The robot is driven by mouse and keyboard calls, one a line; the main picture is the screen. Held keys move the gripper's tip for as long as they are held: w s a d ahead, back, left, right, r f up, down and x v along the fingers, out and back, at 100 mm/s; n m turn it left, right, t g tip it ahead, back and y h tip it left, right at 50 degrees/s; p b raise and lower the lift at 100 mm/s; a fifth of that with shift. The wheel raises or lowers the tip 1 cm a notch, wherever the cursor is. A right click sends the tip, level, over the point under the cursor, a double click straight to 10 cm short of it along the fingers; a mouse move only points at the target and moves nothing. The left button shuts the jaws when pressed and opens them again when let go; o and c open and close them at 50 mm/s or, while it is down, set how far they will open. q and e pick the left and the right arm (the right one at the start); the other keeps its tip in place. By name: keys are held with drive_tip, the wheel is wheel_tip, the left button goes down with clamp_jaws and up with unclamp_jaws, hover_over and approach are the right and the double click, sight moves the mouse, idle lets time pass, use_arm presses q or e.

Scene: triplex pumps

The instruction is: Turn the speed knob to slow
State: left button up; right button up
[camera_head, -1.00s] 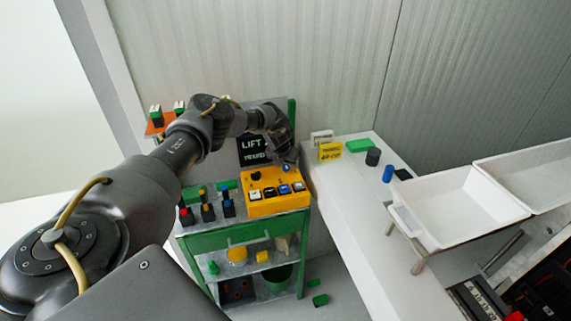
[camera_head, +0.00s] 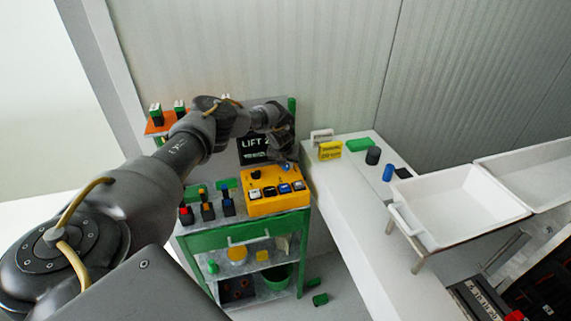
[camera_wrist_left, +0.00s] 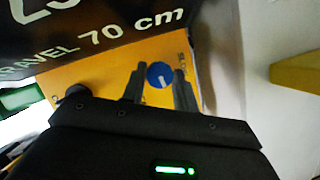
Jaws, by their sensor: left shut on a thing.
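The yellow control box (camera_head: 262,205) stands on the green cart's top, with a row of buttons and a black knob (camera_head: 255,175) on it. The blue speed knob (camera_wrist_left: 159,75) with a white pointer mark sits on the yellow panel in the left wrist view. My left gripper (camera_wrist_left: 159,84) has its two dark fingers on either side of the blue knob, shut on it. In the head view my left gripper (camera_head: 288,160) is over the box's back right part and mostly hides the knob. My right gripper is not in view.
A black lift sign (camera_head: 252,150) stands right behind the box. Several small levers (camera_head: 208,211) stand left of the box on the green cart (camera_head: 240,229). A white bench (camera_head: 345,215) is to the right, with a white tray (camera_head: 455,207).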

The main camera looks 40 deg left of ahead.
use_arm(q)
drive_tip(key=n, duration=0.1)
drive_tip(key=n+b, duration=0.1)
drive_tip(key=shift+w+d+f+n+y, duration=0.1)
drive_tip(key=shift+f+n+y, duration=0.05)
drive_tip(key=shift+n+y, duration=0.25)
drive_tip(key=shift+f+n+g+b, duration=0.1)
drive_tip(key=shift+n+g+b, duration=0.4)
drive_tip(key=shift+n+b, duration=0.3)
drive_tip(key=n+g+b, duration=0.1)
drive_tip(key=n+b, duration=0.2)
drive_tip(key=b, duration=0.1)
drive_tip(key=n+g+y+b, duration=0.1)
drive_tip(key=n+b, duration=0.2)
drive_tip(key=b, duration=0.1)
drive_tip(key=shift+w+d+f+y, duration=0.1)
drive_tip(key=shift+d+y, duration=0.1)
drive_tip(key=shift+y, duration=0.1)
drive_tip(key=shift+w+a+r+n+g+b, duration=0.15)
drive_tip(key=shift+n+g+b, duration=0.55)
drive_tip(key=shift+n, duration=0.75)
drive_tip(key=shift+w+d+r+n+g+b, duration=0.1)
drive_tip(key=shift+n+g+b, duration=0.6)
drive_tip(key=shift+n, duration=0.75)
drive_tip(key=shift+a, duration=0.1)
drive_tip(key=shift+r, duration=0.15)
drive_tip(key=o, duration=1)
drive_tip(key=shift+s, duration=0.1)
drive_tip(key=shift+c, duration=0.2)
